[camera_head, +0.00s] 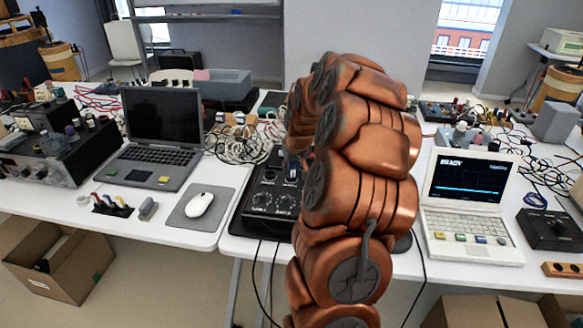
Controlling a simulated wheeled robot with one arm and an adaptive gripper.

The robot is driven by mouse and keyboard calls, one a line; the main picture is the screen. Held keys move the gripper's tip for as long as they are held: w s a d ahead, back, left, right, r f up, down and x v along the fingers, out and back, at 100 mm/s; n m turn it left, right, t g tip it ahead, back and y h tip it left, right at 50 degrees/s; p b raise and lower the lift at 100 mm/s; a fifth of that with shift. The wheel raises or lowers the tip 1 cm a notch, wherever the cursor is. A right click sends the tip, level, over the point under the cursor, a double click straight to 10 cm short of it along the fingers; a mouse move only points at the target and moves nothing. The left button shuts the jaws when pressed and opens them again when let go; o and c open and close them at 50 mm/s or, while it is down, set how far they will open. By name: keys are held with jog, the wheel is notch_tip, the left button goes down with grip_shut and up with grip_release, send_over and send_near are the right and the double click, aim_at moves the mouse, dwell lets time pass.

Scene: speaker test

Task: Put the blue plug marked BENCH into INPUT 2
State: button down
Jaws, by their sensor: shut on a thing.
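My copper-coloured arm fills the middle of the head view and hides much of what is behind it. A small dark part of my gripper (296,160) shows at the arm's left edge, low over a black box with knobs (268,200). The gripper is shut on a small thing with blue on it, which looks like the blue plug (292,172). Its BENCH marking cannot be read. The INPUT 2 label and socket cannot be made out. Whether the plug touches the box or is in a socket cannot be told.
A dark laptop (162,130) and a mouse (199,204) on a grey pad stand left of the box. A white laptop-like unit (468,205) stands at right, with a black knob box (549,230) beyond it. Loose cables (240,146) lie behind.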

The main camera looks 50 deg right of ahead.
jog(key=c, duration=0.9)
grip_release()
jog(key=shift+r, duration=0.1)
jog(key=v, duration=1.2)
jog(key=s+a+r+n+g+y+p, duration=0.1)
jog(key=s+a+n+p, duration=0.15)
jog(key=a, duration=0.85)
jog(key=s+a+r+n+g+y+p, duration=0.1)
jog(key=s+a, duration=0.3)
jog(key=a, duration=0.8)
jog(key=s+a+g+p, duration=0.1)
jog(key=s+a+g, duration=0.1)
jog(key=s+a, duration=0.4)
jog(key=s+a+n+g+p, duration=0.1)
jog(key=s+a, duration=0.5)
jog(key=s, duration=0.7)
jog(key=shift+s+a+f+g+p, duration=0.15)
jog(key=shift+a+f+g+p, duration=0.15)
jog(key=shift+g+p, duration=0.25)
